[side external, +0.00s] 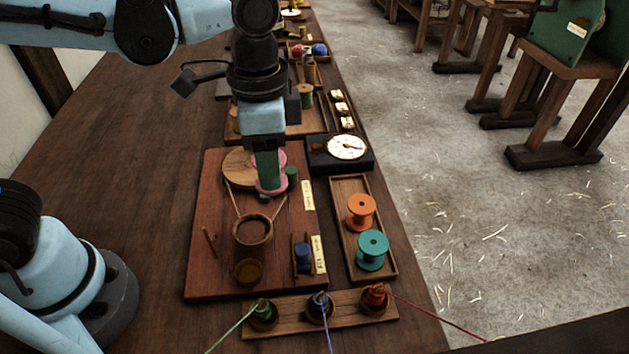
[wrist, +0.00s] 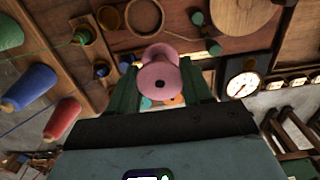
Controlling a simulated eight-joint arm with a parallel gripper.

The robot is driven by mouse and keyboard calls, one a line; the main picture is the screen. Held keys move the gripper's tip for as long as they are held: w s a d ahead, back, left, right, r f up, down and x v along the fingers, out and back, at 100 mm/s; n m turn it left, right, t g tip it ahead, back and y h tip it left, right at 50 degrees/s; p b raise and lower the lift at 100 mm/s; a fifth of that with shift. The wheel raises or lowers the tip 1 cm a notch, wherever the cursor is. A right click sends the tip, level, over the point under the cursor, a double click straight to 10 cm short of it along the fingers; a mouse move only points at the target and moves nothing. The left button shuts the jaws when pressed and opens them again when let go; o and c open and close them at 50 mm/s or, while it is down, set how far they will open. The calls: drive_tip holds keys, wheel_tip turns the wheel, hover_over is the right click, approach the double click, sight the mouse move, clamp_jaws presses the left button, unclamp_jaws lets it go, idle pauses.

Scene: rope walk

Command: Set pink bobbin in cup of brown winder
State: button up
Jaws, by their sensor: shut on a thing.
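The pink bobbin (side external: 273,188) is held between the green fingers of my gripper (side external: 267,170), above the reddish-brown board (side external: 212,240). In the wrist view the pink bobbin (wrist: 160,62) sits between both fingers (wrist: 159,90), one flange facing the camera. The board carries a round wooden disc (side external: 237,160), partly hidden behind my gripper. Thin cords run from the disc side towards a round brown cup (side external: 253,229) nearer the front. A smaller brown cup (side external: 247,271) stands in front of that one. The bobbin is apart from both cups.
A small dark green piece (side external: 291,176) is beside the held bobbin. A blue spool (side external: 303,257) lies on the board's right. A tray (side external: 350,187) holds orange (side external: 360,211) and teal (side external: 372,250) bobbins. A dial (side external: 347,147) stands behind it. A spool rack (side external: 345,318) lies in front.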

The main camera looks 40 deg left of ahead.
drive_tip(key=shift+s+a+f, duration=0.25)
drive_tip(key=shift+s+f, duration=0.4)
drive_tip(key=shift+f, duration=0.4)
drive_tip(key=shift+s+a+f, duration=0.25)
drive_tip(key=shift+s+f, duration=0.45)
drive_tip(key=shift+f, duration=0.4)
drive_tip(key=shift+s+a+f, duration=0.25)
drive_tip(key=shift+s+f, duration=0.4)
drive_tip(key=shift+f, duration=0.4)
drive_tip(key=shift+f, duration=0.35)
drive_tip(key=shift+f, duration=0.65)
drive_tip(key=shift+f, duration=0.1)
